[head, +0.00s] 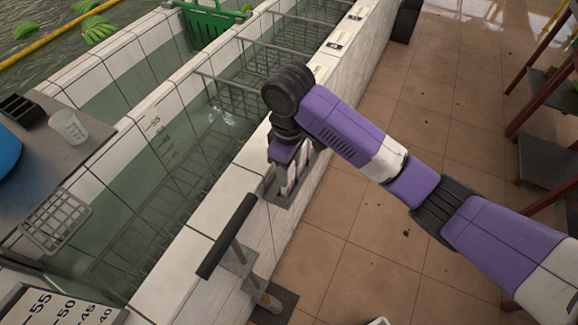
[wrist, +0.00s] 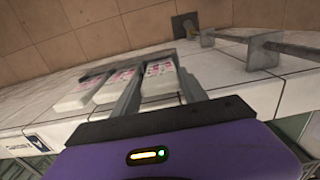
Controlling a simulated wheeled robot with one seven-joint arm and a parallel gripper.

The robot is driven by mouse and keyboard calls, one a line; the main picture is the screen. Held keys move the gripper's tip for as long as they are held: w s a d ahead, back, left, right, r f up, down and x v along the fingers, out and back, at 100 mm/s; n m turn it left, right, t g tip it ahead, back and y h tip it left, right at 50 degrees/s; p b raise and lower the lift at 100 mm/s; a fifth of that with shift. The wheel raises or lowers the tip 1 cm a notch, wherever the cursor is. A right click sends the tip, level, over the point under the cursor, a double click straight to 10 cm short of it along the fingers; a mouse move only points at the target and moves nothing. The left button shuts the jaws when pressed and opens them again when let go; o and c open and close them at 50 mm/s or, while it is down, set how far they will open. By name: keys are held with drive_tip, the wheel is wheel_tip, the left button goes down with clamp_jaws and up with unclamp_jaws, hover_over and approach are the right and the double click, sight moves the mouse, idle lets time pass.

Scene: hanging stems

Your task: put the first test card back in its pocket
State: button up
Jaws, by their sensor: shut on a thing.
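Several white test cards with pink print stand in a row in the wrist view. My gripper (wrist: 160,70) is shut on the rightmost test card (wrist: 159,80), with one finger on each side of it. Two other cards, a left one (wrist: 82,97) and a middle one (wrist: 116,86), stand beside it, left of my fingers. In the head view, cards (head: 291,178) show below my wrist at a grey pocket holder (head: 281,198) on the outer side of the tiled wall. The held card's lower end is hard to make out, so I cannot tell how it sits in its pocket.
A dark handle bar (head: 228,235) on a metal bracket stands close to the holder, along the tiled wall (head: 208,205). Water-filled tanks with wire racks lie left of the wall. Open tiled floor (head: 370,240) lies to the right; shelves (head: 548,155) stand at the far right.

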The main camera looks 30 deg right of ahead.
drive_tip(key=shift+f, duration=0.3)
drive_tip(key=o, duration=1.4)
drive_tip(key=shift+c, duration=0.2)
drive_tip(key=shift+r, duration=0.1)
wheel_tip(320, 180, up, 8)
drive_tip(key=shift+f+p, duration=0.2)
drive_tip(key=shift+p, duration=0.35)
